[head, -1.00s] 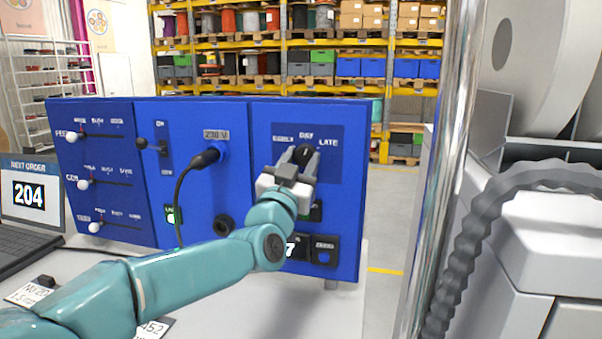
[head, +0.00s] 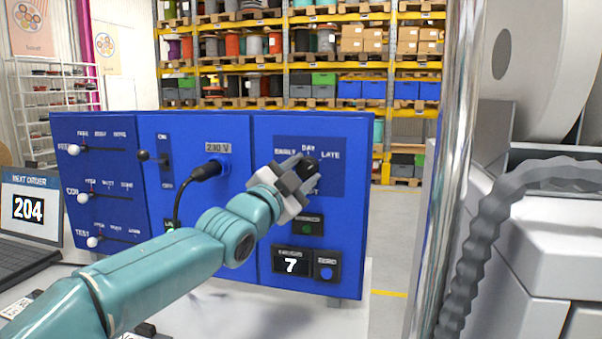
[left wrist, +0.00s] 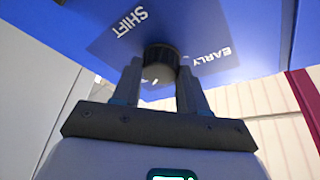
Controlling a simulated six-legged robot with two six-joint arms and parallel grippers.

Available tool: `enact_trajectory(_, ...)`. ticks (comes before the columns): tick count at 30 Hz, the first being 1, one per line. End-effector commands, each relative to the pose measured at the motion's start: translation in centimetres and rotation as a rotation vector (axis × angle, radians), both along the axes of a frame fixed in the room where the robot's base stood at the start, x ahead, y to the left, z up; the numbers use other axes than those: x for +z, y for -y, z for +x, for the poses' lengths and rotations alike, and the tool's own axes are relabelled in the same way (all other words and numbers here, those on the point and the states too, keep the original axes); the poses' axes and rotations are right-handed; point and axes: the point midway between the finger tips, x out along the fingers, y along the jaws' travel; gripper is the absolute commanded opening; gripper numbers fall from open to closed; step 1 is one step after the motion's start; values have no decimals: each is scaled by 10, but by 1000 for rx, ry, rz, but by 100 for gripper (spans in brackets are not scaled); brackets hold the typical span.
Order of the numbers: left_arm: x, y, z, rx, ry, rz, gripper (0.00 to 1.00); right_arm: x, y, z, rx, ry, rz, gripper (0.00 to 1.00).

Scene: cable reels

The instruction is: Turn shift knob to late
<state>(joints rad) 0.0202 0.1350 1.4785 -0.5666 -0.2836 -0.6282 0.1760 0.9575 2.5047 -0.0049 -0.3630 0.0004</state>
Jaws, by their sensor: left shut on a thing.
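The black round shift knob (head: 311,167) sits on the right section of the blue panel (head: 350,230), with EARLY, DAY and LATE printed around its upper side. My left gripper (head: 304,168) is shut on the knob, its fingers slanting up to the right in the head view. In the left wrist view the knob (left wrist: 160,62) lies between the two fingers (left wrist: 161,84), below the SHIFT and EARLY lettering. A small pale mark shows on the knob's face, but I cannot tell which label it points to. My right gripper is not in view.
Left of the knob, a black cable plug (head: 207,170) is in the panel. Sliders with white knobs (head: 83,198) are at far left. A counter reading 7 (head: 291,263) and a blue button (head: 326,272) are below. A shiny post (head: 452,170) stands right.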

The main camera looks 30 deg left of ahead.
Motion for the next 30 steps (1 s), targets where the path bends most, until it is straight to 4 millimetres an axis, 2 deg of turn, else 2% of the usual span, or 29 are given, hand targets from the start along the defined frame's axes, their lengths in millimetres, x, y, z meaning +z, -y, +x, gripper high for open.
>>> enact_trajectory(15,1,0,0,0,-2,18,12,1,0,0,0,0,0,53)
enact_trajectory(16,1,0,0,0,-1,16,52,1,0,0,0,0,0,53)
enact_trajectory(17,1,0,0,0,-2,17,62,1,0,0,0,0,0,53)
enact_trajectory(18,1,0,0,0,-2,17,68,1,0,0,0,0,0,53)
enact_trajectory(26,0,0,-1,-1,-2,16,68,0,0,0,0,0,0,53)
enact_trajectory(30,-4,-1,-11,0,-1,15,68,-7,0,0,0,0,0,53)
